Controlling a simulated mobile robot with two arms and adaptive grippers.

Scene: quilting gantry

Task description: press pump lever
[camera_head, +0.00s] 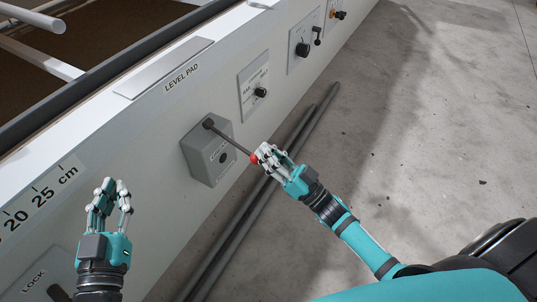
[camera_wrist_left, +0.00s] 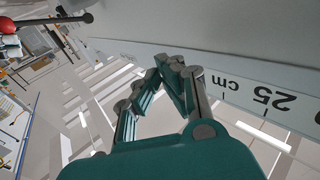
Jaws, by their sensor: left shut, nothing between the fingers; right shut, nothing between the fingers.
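The pump lever (camera_head: 232,143) is a thin dark rod that slants down to the right from a round pivot on a grey box (camera_head: 197,163) on the panel. It ends in a red ball knob (camera_head: 253,160). My right gripper (camera_head: 265,151) is shut with its fingertips at the knob, seemingly touching it; nothing is held between them. My left gripper (camera_head: 110,186) is shut and empty, in front of the panel left of the box. In the left wrist view its fingers (camera_wrist_left: 172,68) meet, and the red knob (camera_wrist_left: 10,26) shows at the upper left.
The white panel (camera_head: 158,130) carries a ruler scale (camera_head: 40,200), a lock plate (camera_head: 38,277) and several knob plates, one being a black-knob plate (camera_head: 254,85). Two dark rails (camera_head: 262,180) run along its foot. The concrete floor (camera_head: 430,130) at right is open.

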